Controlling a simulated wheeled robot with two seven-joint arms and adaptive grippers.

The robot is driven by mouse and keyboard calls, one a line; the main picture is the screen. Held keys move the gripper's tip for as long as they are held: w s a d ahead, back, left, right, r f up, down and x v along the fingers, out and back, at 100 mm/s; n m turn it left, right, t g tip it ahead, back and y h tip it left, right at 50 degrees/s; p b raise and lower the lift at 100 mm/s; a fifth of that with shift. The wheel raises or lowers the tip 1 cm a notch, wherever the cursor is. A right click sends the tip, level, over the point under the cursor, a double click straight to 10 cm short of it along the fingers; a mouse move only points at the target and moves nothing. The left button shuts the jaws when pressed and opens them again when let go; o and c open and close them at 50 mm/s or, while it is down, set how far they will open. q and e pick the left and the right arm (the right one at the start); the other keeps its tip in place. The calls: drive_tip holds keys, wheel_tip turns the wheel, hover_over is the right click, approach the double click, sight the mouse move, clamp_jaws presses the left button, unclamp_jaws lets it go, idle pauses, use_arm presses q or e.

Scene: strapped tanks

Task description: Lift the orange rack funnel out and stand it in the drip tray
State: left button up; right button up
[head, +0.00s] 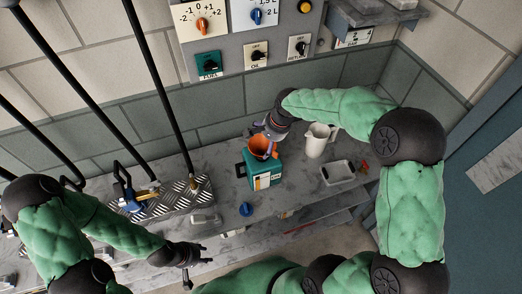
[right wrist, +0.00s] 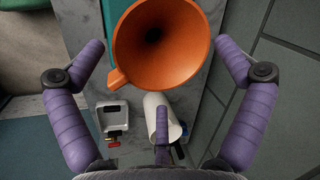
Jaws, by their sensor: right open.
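The orange funnel (head: 262,146) sits, wide mouth up, in the top of a teal canister (head: 266,183) on the grey bench. In the right wrist view the funnel (right wrist: 185,62) shows its open cone and a small tab on its rim. My right gripper (head: 270,127) is open at the funnel's far side; in its wrist view the purple fingers (right wrist: 160,45) stand apart on both sides of the funnel, not touching it. A shallow pale tray (head: 338,173), seemingly the drip tray, lies right of the canister. My left gripper (head: 205,254) looks open and empty at the bench's front.
A small red item (head: 364,167) is beside the tray. A blue cap (head: 246,209) and a small pale dish (head: 205,219) lie in front. A metal tread-plate block (head: 168,196) stands left.

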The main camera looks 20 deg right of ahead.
sight(262, 146)
drive_tip(key=shift+a+b+x, duration=0.2)
drive_tip(key=shift+x, duration=1.15)
drive_tip(key=shift+a+b+x, duration=0.2)
drive_tip(key=shift+x, duration=1.15)
drive_tip(key=shift+w+r, duration=0.15)
drive_tip(key=c, duration=1.2)
